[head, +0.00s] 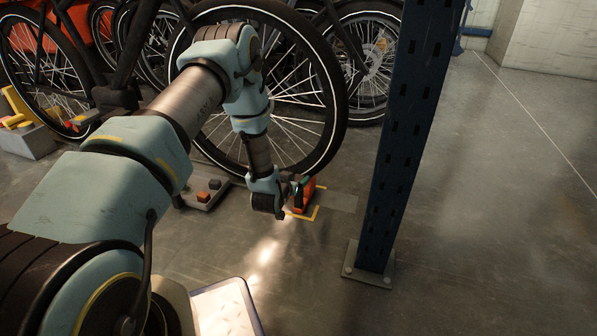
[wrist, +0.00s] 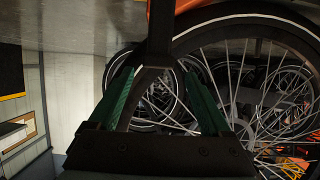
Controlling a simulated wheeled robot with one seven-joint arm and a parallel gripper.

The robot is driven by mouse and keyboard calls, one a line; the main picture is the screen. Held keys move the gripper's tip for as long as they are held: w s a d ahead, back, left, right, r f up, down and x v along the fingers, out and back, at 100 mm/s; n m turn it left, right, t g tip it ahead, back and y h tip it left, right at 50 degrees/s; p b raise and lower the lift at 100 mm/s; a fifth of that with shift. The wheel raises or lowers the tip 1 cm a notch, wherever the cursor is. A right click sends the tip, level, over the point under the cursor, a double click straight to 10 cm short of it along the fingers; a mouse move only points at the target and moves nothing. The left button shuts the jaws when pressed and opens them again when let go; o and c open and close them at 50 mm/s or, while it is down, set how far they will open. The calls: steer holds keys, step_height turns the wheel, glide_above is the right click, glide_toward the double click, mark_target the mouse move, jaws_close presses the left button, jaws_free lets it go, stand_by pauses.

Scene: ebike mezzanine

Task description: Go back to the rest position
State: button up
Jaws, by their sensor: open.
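My gripper (head: 297,190) is at the end of my arm, low in front of a bicycle's front wheel in the head view. In the wrist view its two green fingers (wrist: 158,85) stand apart with nothing held between them; wheel, spokes and dark frame parts show beyond. An orange-red object (head: 308,194) is right beside the gripper in the head view, at a yellow corner marking (head: 316,214) on the floor. My arm partly hides this object, and I cannot tell whether the fingers touch it.
The bicycle wheel (head: 338,105) is close behind my arm, with several more bikes. A dark blue steel post (head: 405,130) stands right of the gripper. A grey tray (head: 190,203) with small blocks lies left. Open floor (head: 500,190) spreads right of the post.

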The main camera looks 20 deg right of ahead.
steer(key=a+r+n+g+y+p, duration=0.3)
steer(key=a+r+y+p, duration=0.35)
steer(key=a+r, duration=1.6)
steer(key=s+a+r+n+g+y+p, duration=0.35)
steer(key=s+a+r+g+p, duration=0.2)
steer(key=s+a+r, duration=1.2)
step_height(320, 180, up, 36)
steer(key=s+d+h+p, duration=0.1)
steer(key=p, duration=3.7)
steer(key=shift+s+d+n, duration=0.25)
steer(key=shift+d+n, duration=0.05)
steer(key=shift+n, duration=0.15)
